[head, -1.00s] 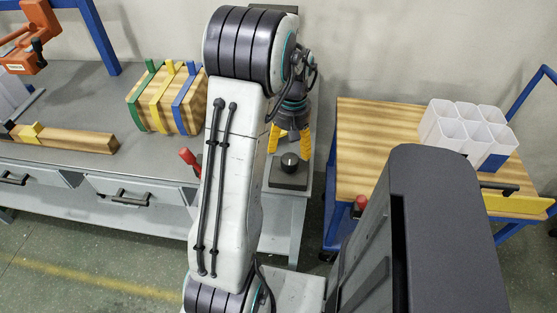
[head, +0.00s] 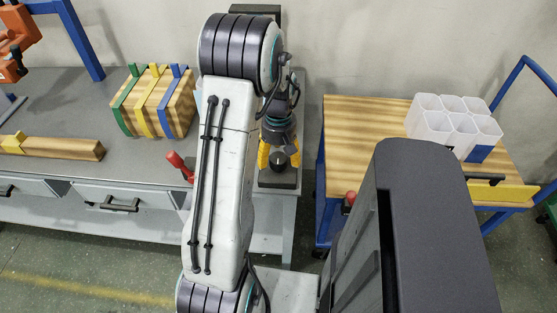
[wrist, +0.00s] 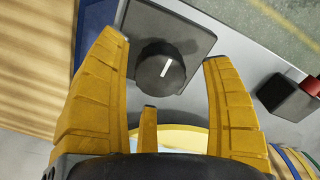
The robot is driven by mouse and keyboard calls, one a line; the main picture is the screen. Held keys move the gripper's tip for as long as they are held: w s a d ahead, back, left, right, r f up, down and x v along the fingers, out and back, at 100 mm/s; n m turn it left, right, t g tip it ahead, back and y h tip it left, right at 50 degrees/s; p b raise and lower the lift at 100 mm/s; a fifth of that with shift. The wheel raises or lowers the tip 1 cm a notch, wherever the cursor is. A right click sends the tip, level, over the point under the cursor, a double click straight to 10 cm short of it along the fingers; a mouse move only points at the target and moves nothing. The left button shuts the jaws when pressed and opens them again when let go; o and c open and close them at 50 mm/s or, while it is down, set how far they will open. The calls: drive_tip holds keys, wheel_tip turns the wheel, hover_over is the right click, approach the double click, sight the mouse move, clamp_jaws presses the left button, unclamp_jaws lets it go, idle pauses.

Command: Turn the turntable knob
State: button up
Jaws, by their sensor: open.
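The turntable knob (wrist: 160,69) is a round black knob with a white pointer line, on a dark square plate (wrist: 196,38). In the head view the knob (head: 280,160) sits on its dark base (head: 278,180) at the right end of the grey bench. My gripper (wrist: 168,75) has yellow fingers and is open, with the knob between and slightly beyond the fingertips in the wrist view. In the head view my gripper (head: 279,162) hangs over the knob, one finger on either side. I cannot tell whether the fingers touch it.
A red-handled item (head: 178,163) stands on the bench left of my arm. A strapped wooden block (head: 153,102) and a wooden beam (head: 60,148) lie farther left. A wood-topped cart (head: 360,130) with white containers (head: 455,120) stands to the right, across a gap.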

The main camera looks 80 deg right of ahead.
drive_tip(key=shift+f, duration=1.1)
drive_tip(key=shift+c, duration=0.3)
drive_tip(key=c, duration=1.1)
drive_tip(key=shift+m, duration=0.3)
drive_tip(key=shift+c, duration=0.2)
drive_tip(key=m+b, duration=0.1)
drive_tip(key=m, duration=0.3)
drive_tip(key=shift+f+b, duration=0.1)
drive_tip(key=shift+b, duration=0.25)
drive_tip(key=m+b, duration=0.1)
drive_tip(key=m, duration=0.4)
drive_tip(key=shift+a, duration=0.1)
drive_tip(key=shift+m, duration=0.3)
